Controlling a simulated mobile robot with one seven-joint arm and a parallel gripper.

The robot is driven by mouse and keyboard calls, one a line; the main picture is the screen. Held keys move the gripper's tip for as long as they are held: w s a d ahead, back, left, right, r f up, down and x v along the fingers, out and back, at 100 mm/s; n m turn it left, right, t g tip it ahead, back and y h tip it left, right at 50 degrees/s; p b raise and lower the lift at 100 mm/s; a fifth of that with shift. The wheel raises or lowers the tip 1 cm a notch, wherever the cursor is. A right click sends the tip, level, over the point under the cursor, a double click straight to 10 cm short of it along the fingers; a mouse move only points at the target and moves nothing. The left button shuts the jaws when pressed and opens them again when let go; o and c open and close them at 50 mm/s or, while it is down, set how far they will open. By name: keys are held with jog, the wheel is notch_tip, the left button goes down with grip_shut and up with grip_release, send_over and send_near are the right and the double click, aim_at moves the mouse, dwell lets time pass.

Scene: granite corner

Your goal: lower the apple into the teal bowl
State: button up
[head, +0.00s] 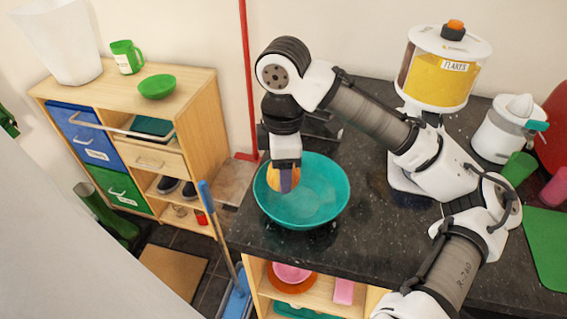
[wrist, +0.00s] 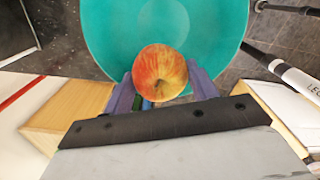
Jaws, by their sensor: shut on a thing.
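The teal bowl (head: 322,187) stands on the dark speckled countertop near its left corner. My gripper (head: 287,181) points down over the left part of the bowl. It is shut on the apple (head: 272,177), which shows yellow-orange beside the finger. In the wrist view the red-and-yellow apple (wrist: 160,72) sits between the two purple fingers of my gripper (wrist: 162,88), with the teal bowl (wrist: 108,38) behind it. The apple is over the bowl's opening; I cannot tell whether it touches the bowl. The finger hides part of the apple in the head view.
A cereal dispenser (head: 438,75) and a white juicer (head: 507,128) stand farther right on the countertop (head: 372,237). A blue-handled broom or mop (head: 222,232) leans by the counter's left edge. A wooden cabinet (head: 200,95) stands to the left. Some countertop right of the bowl is bare.

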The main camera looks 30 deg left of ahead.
jog(key=shift+f+b, duration=0.85)
jog(key=shift+f, duration=0.55)
dwell(0.9)
jog(key=o, duration=1.1)
jog(key=shift+r, duration=0.1)
notch_tip(320, 180, up, 14)
